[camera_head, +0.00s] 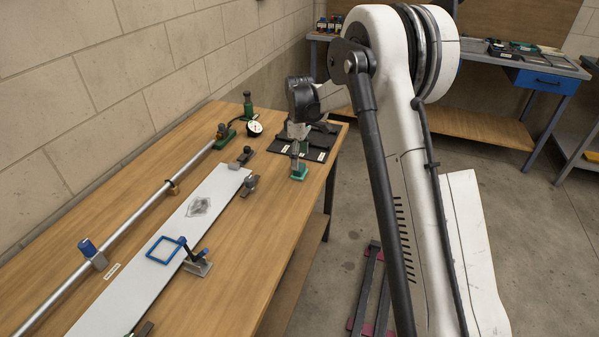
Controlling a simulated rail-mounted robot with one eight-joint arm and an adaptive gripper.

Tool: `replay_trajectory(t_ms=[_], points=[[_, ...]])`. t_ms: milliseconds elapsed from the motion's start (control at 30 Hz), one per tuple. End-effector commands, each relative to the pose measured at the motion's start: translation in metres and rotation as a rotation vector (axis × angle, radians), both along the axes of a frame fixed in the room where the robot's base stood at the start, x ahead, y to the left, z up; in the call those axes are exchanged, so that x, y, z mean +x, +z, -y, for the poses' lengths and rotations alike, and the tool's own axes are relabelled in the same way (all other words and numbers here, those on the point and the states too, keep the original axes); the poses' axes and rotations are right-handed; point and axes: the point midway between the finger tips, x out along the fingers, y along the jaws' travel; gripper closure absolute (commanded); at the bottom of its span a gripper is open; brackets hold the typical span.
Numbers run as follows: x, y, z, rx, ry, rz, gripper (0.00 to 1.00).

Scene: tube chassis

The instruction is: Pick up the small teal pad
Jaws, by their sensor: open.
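I cannot make out the small teal pad for certain in the head view; it may be hidden by my gripper or too small to see. My gripper (296,143) is over the far right part of the wooden bench (128,232), pointing down beside a black tray (285,151) with small white labels. Its fingers are small in this view, and nothing is visibly held. A grey upright part on a green base (299,173) stands at the bench's right edge, just below my gripper in the picture; whether they touch is unclear.
A long metal tube (130,223) runs along the left side in green and blue supports. A white plate (150,255) carries a blue square frame (166,249) and a grey patch. A dial gauge (254,128) stands at the back. Another bench (545,70) is behind.

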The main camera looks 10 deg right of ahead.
Motion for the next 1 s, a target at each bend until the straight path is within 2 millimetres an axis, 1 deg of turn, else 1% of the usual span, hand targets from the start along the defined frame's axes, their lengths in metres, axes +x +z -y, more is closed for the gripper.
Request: replay_trajectory(t_ms=[200, 300, 400, 567, 900, 933, 967, 1000], points=[[-0.003, -0.03, -0.001, 0.0, 0.0, 0.0, 0.35], [-0.002, -0.042, -0.001, 0.0, 0.0, 0.0, 0.35], [-0.003, -0.045, -0.001, 0.0, 0.0, 0.0, 0.35], [-0.003, -0.045, -0.001, 0.0, 0.0, 0.0, 0.35], [-0.003, -0.045, -0.001, 0.0, 0.0, 0.0, 0.8], [-0.003, -0.045, -0.001, 0.0, 0.0, 0.0, 0.82], [-0.003, -0.045, -0.001, 0.0, 0.0, 0.0, 0.86], [-0.003, -0.045, -0.001, 0.0, 0.0, 0.0, 0.86]])
